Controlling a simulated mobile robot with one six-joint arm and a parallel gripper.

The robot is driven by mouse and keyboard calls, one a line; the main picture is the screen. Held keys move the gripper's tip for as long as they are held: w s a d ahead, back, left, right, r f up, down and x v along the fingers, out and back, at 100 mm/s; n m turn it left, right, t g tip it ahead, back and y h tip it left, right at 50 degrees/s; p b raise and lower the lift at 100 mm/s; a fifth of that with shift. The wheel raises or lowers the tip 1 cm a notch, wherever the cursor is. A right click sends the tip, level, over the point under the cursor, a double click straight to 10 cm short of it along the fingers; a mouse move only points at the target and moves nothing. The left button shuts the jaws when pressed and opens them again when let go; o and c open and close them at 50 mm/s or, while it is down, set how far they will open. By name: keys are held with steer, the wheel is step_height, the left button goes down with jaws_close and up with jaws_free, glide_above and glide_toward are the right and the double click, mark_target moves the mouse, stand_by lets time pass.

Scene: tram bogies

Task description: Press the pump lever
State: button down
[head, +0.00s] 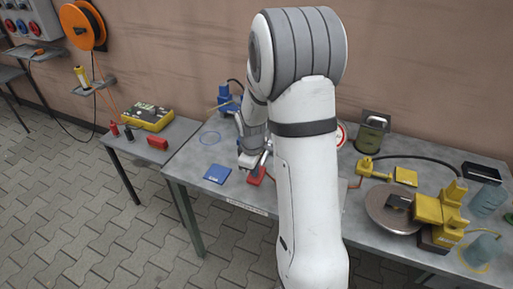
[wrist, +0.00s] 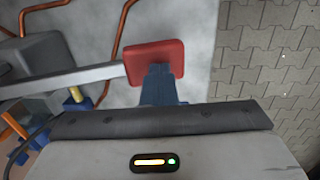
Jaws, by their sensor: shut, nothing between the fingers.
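A grey bar (wrist: 75,82) with a red pad (wrist: 154,61) on its end, which looks like the pump lever, crosses the wrist view from the left. In the head view the red pad (head: 256,177) shows below my gripper (head: 250,163), near the table's front edge. My gripper's blue fingers (wrist: 158,84) are shut and empty, and overlap the near edge of the pad in the wrist view. I cannot tell if they touch it. My arm hides most of the bar and its body in the head view.
A blue device (head: 229,99) stands at the back left. A round plate (head: 390,212) and yellow parts (head: 428,208) are at the right. Copper-coloured pipes (wrist: 122,30) run near the bar.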

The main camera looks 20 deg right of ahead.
steer(key=s+a+r+p, duration=0.1)
steer(key=r, duration=0.5)
steer(key=s+a+r+p, duration=0.1)
steer(key=s+a+r, duration=0.1)
steer(key=r, duration=0.5)
steer(key=shift+r, duration=0.1)
stand_by(1.1)
steer(key=s+a+r+m, duration=0.1)
steer(key=s+r+m, duration=0.1)
steer(key=s, duration=0.4)
steer(key=s+a+r+m+t, duration=0.1)
steer(key=s+a+r+m, duration=0.1)
steer(key=s+m, duration=0.2)
steer(key=s+a+r+m+y, duration=0.1)
steer(key=s+r+m, duration=0.1)
steer(key=s, duration=0.5)
steer(key=shift+s+a+r+m+t, duration=0.15)
steer(key=shift+s+a+m+t, duration=0.25)
steer(key=shift+m, duration=0.1)
